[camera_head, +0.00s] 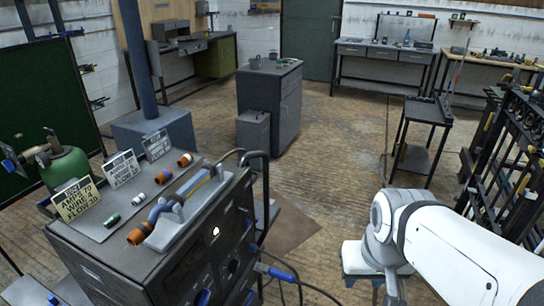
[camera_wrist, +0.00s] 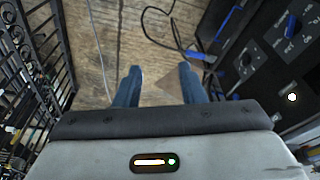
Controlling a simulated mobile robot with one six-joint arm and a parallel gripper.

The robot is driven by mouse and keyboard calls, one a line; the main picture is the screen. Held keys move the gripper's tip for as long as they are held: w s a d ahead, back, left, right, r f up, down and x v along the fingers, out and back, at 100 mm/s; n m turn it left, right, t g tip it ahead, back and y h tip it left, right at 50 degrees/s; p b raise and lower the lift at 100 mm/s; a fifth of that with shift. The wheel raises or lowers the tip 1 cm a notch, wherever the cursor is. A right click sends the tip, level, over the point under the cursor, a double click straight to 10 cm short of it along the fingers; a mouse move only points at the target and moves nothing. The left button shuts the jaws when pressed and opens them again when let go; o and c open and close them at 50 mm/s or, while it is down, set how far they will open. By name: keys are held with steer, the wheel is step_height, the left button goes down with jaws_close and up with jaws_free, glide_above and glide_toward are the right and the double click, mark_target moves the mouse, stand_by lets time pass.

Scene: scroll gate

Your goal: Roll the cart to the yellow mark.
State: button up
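A dark welding machine (camera_head: 120,250) with a black upright handle (camera_head: 265,190) stands at the lower left; it may be the cart. Its knobbed front shows at the right of the wrist view (camera_wrist: 262,75). A dark two-tier stand (camera_head: 428,112) is at right centre; I cannot tell if it has wheels. I see no yellow mark on the visible floor; a yellow card (camera_head: 77,200) stands on the machine's top. My gripper (camera_wrist: 160,82) is open and empty, its blue fingers apart above the floor, to the right of the machine and not touching it.
Black cables (camera_wrist: 160,25) lie on the floor near the machine. A black rack (camera_head: 510,150) with rods stands on the right. A grey cabinet (camera_head: 270,100) is at the centre back. The wooden floor (camera_head: 335,150) between cabinet and stand is clear.

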steer(key=shift+o, duration=0.6)
steer(key=shift+w, duration=0.1)
steer(key=w+f+t+b, duration=0.2)
steer(key=w, duration=0.5)
steer(key=w+f+t+b, duration=0.2)
steer(key=w+b, duration=0.1)
steer(key=w, duration=0.4)
steer(key=n+t+y+b, duration=0.7)
steer(key=t+y+b, duration=0.1)
steer(key=y+b, duration=0.2)
glide_toward(268, 183)
steer(key=x, duration=0.4)
steer(key=shift+w+a+y, duration=0.15)
steer(key=shift+y, duration=0.15)
steer(key=x, duration=0.7)
steer(key=shift+c, duration=0.3)
jaws_close()
